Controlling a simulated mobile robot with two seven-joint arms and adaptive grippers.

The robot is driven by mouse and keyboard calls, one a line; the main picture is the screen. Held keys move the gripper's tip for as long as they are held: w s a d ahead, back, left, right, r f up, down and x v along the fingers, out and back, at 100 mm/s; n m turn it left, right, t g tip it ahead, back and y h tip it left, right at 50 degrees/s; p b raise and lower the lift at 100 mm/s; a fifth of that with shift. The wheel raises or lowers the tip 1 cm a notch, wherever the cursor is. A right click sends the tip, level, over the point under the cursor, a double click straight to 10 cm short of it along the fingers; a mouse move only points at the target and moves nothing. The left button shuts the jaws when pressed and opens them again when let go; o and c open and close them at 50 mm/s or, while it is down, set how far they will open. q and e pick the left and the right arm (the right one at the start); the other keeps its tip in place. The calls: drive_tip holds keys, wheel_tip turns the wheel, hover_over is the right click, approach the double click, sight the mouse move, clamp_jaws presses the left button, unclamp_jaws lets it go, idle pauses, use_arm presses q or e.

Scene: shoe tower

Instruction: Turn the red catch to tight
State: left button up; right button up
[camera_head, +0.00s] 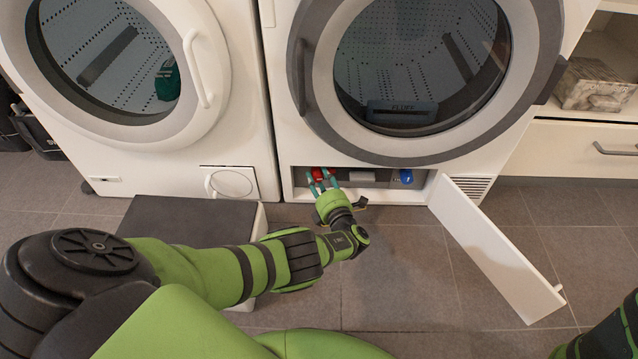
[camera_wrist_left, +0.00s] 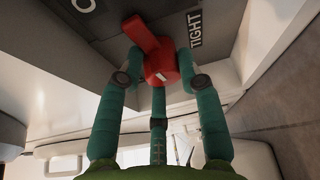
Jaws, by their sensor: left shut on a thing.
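The red catch (camera_head: 318,174) sits at the left end of the open compartment (camera_head: 350,194) low in the right machine. In the left wrist view, the red catch (camera_wrist_left: 158,64) has a round body with a white mark and a lever pointing to the upper left. The word TIGHT (camera_wrist_left: 195,28) is printed on the panel to its right, and part of another marking shows at the upper left. My left gripper (camera_head: 322,186) is shut on the red catch; its teal fingers (camera_wrist_left: 160,75) lie around the body. My right gripper is not in view.
The white flap (camera_head: 490,245) hangs open at the compartment's right. A blue knob (camera_head: 406,176) is at the compartment's right end. A grey box (camera_head: 190,222) stands on the floor before the left machine. Tiled floor (camera_head: 400,270) is clear left of the flap.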

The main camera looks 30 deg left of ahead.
use_arm(q)
drive_tip(key=shift+w+d+m+t+b, duration=0.3)
drive_tip(key=shift+m+b, duration=0.35)
drive_tip(key=shift+m, duration=0.25)
drive_tip(key=shift+s, duration=0.1)
drive_tip(key=o, duration=1.1)
drive_tip(key=shift+f, duration=0.1)
drive_tip(key=shift+c, duration=0.2)
drive_tip(key=shift+a, duration=0.1)
drive_tip(key=shift+y, duration=0.3)
drive_tip(key=shift+s, duration=0.1)
